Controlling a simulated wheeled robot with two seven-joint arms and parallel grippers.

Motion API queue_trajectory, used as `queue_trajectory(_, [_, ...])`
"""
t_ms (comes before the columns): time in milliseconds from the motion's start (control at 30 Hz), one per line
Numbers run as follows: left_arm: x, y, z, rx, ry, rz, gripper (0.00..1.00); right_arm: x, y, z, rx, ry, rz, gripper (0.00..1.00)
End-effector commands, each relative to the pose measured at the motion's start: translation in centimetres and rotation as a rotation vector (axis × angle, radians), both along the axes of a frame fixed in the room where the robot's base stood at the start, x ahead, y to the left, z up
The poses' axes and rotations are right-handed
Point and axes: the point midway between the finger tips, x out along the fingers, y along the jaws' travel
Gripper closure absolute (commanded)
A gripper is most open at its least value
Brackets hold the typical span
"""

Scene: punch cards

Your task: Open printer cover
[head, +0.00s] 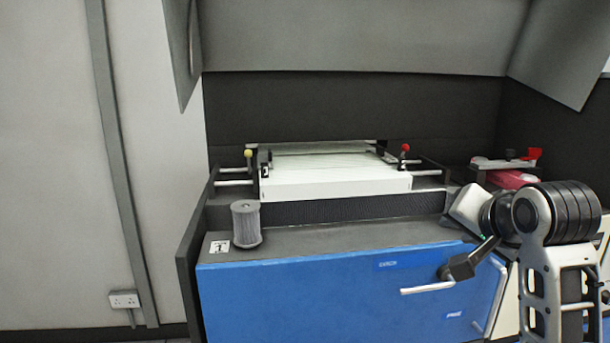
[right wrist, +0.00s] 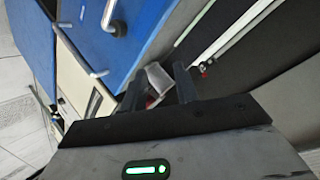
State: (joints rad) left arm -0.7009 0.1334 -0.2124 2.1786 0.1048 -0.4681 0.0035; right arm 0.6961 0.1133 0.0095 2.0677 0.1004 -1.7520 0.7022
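The printer has a blue front panel (head: 300,295) and a dark top ledge, with a white bed (head: 335,182) exposed in its recess. A large grey hood (head: 350,35) with angled sides hangs above the bed, clear of it; I take it for the cover. My right gripper (head: 462,207) is at the right end of the ledge, well below the hood, its fingers mostly hidden in the head view. In the right wrist view, its dark fingers (right wrist: 157,76) are apart, and I see no held object. My left gripper is not in view.
A grey ribbed cylinder (head: 246,222) stands on the ledge's left. Silver handles (head: 428,289) stick out of the blue panel. A yellow knob (head: 248,153) and a red knob (head: 405,147) flank the bed. A red item (head: 512,180) lies behind my right wrist. The left wall side is free.

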Motion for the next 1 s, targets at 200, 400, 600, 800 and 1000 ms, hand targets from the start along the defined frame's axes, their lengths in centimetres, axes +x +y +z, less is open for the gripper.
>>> queue_trajectory(200, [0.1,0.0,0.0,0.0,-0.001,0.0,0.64,-7.3,1.5,-15.8,-0.23,0.258,0.181,0.7])
queue_trajectory(400, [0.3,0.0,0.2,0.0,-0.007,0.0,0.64,-16.6,2.8,-25.0,-0.378,0.446,0.384,0.7])
queue_trajectory(600, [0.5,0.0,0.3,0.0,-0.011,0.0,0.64,-24.0,3.7,-29.2,-0.45,0.566,0.543,0.7])
queue_trajectory(800, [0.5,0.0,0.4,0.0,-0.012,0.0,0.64,-30.1,4.4,-31.2,-0.49,0.654,0.676,0.7])
queue_trajectory(1000, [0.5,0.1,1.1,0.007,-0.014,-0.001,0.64,-28.0,6.1,-32.1,-0.497,0.494,0.687,0.7])
